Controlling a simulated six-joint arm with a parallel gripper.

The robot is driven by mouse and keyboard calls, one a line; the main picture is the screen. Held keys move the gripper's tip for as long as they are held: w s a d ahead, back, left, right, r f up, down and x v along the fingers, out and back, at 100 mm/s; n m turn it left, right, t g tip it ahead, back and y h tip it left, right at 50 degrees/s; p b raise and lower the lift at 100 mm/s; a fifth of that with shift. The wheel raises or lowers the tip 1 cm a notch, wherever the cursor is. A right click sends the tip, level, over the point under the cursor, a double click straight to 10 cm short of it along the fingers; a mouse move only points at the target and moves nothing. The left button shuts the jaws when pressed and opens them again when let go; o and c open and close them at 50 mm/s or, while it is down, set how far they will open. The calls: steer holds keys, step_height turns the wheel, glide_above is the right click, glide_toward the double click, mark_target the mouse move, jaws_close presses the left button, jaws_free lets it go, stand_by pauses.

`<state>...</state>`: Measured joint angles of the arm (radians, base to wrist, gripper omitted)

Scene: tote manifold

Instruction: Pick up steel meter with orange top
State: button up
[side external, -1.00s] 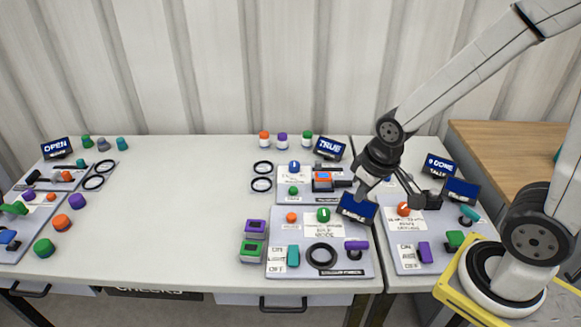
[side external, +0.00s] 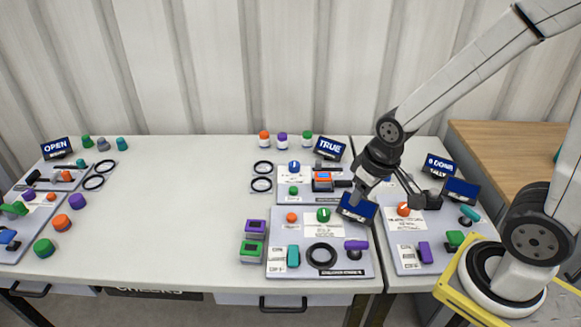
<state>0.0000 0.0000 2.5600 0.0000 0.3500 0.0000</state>
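A small meter with an orange top and a blue screen (side external: 322,180) sits at the right side of the upper white panel. Its body looks grey and dark, and its lower part is hard to make out. No contact with the meter is visible.
A purple meter (side external: 255,228) and a green meter (side external: 251,250) stand left of the lower panel (side external: 300,212). A tilted blue display (side external: 356,207) stands close below my gripper. Jars with coloured tops (side external: 282,140) stand behind. The table's middle (side external: 180,215) is clear.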

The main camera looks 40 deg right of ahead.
steer(key=o, duration=0.6)
steer(key=m+t+y, duration=0.6)
steer(key=m+y, duration=0.3)
steer(key=m, duration=1.7)
glide_toward(326, 176)
steer(key=shift+w+a+f, duration=0.15)
steer(key=shift+w+a, duration=0.1)
steer(key=shift+a, duration=0.3)
steer(key=shift+w+a+f, duration=0.2)
steer(key=shift+a, duration=0.35)
steer(key=shift+w+d+f+m, duration=0.1)
steer(key=shift+d+m, duration=0.35)
steer(key=shift+m, duration=0.05)
steer(key=shift+x, duration=1.35)
